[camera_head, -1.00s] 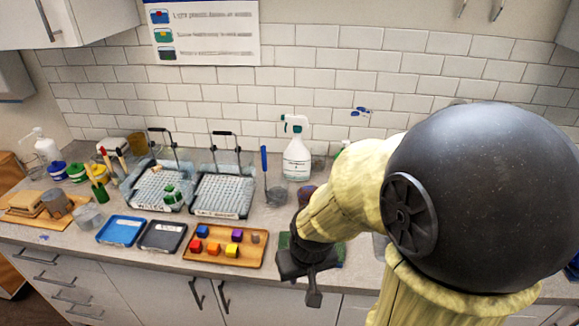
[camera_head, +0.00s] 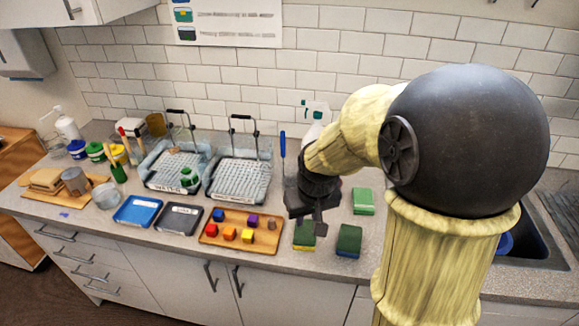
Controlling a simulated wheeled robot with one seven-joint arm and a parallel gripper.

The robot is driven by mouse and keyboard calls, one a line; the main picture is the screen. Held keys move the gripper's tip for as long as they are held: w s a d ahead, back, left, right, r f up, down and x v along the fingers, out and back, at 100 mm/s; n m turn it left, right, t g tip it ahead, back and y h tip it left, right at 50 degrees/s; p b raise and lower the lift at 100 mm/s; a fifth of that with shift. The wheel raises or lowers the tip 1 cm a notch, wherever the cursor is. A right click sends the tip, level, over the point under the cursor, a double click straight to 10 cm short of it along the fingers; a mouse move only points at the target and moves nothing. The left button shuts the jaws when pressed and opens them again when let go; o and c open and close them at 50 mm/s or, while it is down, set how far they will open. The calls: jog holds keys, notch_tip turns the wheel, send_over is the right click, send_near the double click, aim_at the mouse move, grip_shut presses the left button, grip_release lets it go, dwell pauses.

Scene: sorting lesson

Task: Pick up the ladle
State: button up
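A ladle with an upright blue handle (camera_head: 283,145) stands toward the back of the counter, right of the wire racks. My dark gripper (camera_head: 306,222) is over the counter, in front of the ladle in the picture and right of the wooden tray. I cannot tell whether its fingers are open or shut, and I see nothing held in it.
A wooden tray of coloured blocks (camera_head: 210,238) lies left of my gripper. Green sponges (camera_head: 349,240) lie to its right and below it. A spray bottle (camera_head: 313,125) stands behind, partly hidden by my arm. A sink (camera_head: 540,245) is at the right.

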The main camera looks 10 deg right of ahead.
jog(key=w+r+n, duration=0.1)
jog(key=w+r, duration=0.2)
jog(key=w, duration=0.5)
jog(key=w+r+n, duration=0.1)
jog(key=w+r, duration=0.3)
jog(key=w, duration=0.4)
jog(key=n+t+y, duration=0.1)
jog(key=y, duration=0.1)
send_near(283, 139)
jog(key=a+v, duration=0.1)
jog(key=v, duration=0.4)
jog(key=shift+s+d+f, duration=0.15)
jog(key=shift+s+d, duration=0.05)
jog(key=shift+d, duration=0.1)
jog(key=shift+f, duration=0.1)
jog(key=p+x, duration=0.1)
jog(key=x, duration=0.5)
jog(key=p+x, duration=0.1)
jog(key=x, duration=0.5)
jog(key=shift+w+d, duration=0.2)
jog(key=shift+w, duration=0.05)
